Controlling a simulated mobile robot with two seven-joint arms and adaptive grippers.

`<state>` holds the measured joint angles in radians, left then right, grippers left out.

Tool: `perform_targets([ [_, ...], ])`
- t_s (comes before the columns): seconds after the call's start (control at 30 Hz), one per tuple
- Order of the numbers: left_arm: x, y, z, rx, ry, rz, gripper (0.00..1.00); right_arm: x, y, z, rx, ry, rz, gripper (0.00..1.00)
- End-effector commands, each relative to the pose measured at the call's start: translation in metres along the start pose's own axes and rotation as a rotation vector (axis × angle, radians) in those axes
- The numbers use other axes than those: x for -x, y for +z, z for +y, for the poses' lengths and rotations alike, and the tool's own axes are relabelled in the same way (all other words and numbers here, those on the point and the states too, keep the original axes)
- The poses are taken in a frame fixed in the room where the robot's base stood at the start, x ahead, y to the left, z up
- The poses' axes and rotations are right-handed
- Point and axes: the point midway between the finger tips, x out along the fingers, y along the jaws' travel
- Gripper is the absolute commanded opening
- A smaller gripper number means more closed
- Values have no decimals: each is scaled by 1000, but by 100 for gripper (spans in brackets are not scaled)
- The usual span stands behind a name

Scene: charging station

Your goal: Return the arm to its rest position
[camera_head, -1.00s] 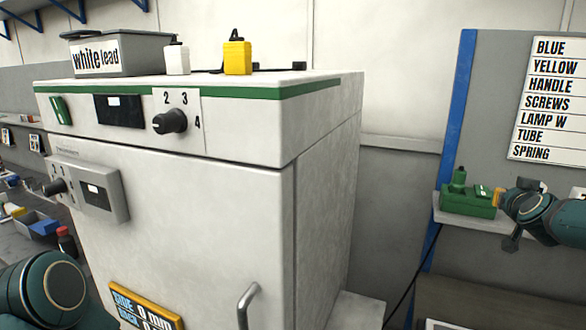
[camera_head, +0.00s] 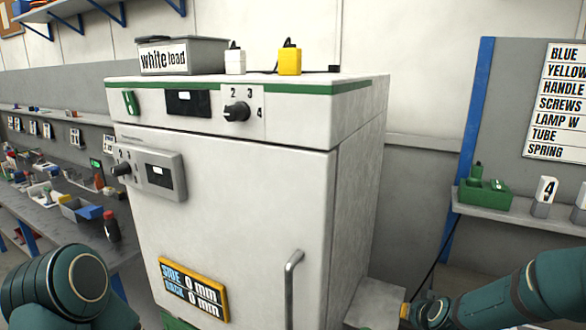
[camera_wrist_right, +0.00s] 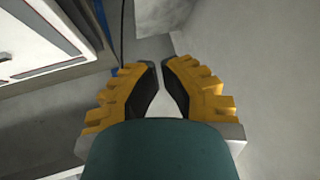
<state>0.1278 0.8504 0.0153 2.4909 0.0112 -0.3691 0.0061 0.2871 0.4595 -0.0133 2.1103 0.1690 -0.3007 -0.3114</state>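My right arm comes in from the lower right in the head view. Its gripper (camera_head: 408,311) is small there, low beside the right of the white cabinet, below the wall shelf. In the right wrist view the gripper (camera_wrist_right: 160,68) has yellow fingers with black pads. Their tips nearly meet, with a thin gap, and nothing is between them. My left arm shows only as a dark green link at the lower left of the head view. The left gripper is out of view.
The white cabinet (camera_head: 240,190) with its metal handle (camera_head: 291,285) fills the middle. A workbench with bins and bottles stands at left. At right a wall shelf (camera_head: 520,216) holds a green box (camera_head: 485,196) and number cards. A low grey block (camera_head: 378,303) stands beside the cabinet.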

Motion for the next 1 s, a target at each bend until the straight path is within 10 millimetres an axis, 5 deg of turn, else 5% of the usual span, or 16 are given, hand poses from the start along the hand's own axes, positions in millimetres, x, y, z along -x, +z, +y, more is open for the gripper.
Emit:
perform_targets([
  [0.03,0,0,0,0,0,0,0,-8,36,-17,4,-28,-69,0],
  [0.3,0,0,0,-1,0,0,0,-3,208,-85,6,-140,-401,0],
  [0.5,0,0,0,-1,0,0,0,30,301,-111,12,-185,-600,0],
  [0.7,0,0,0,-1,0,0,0,47,335,-118,11,-197,-680,0],
  [1.0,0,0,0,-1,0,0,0,48,336,-118,11,-197,-682,0],
])
